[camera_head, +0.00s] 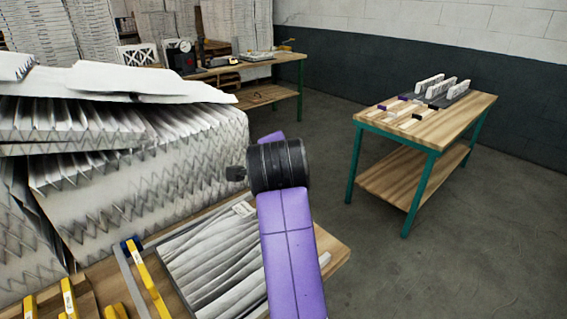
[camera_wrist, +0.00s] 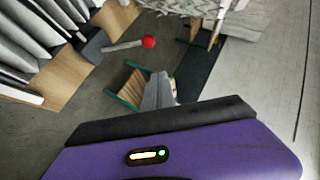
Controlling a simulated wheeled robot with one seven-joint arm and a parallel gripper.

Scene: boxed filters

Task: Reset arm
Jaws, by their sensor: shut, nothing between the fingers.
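My gripper (camera_wrist: 158,90) shows in the wrist view as grey fingertips rising from behind the dark band of my purple wrist. It is shut with nothing between the fingers. It points out over open floor, with a table behind it. In the head view my purple arm with its black joint rises in front of the near workbench (camera_head: 335,252); the fingers cannot be made out there.
Large pleated filters (camera_head: 190,165) are piled high at the left. A framed filter (camera_head: 215,262) and yellow-handled tools (camera_head: 150,280) lie on the near workbench. A green-legged table (camera_head: 445,130) holds upright white blocks at the right. Bare floor (camera_head: 380,265) lies between.

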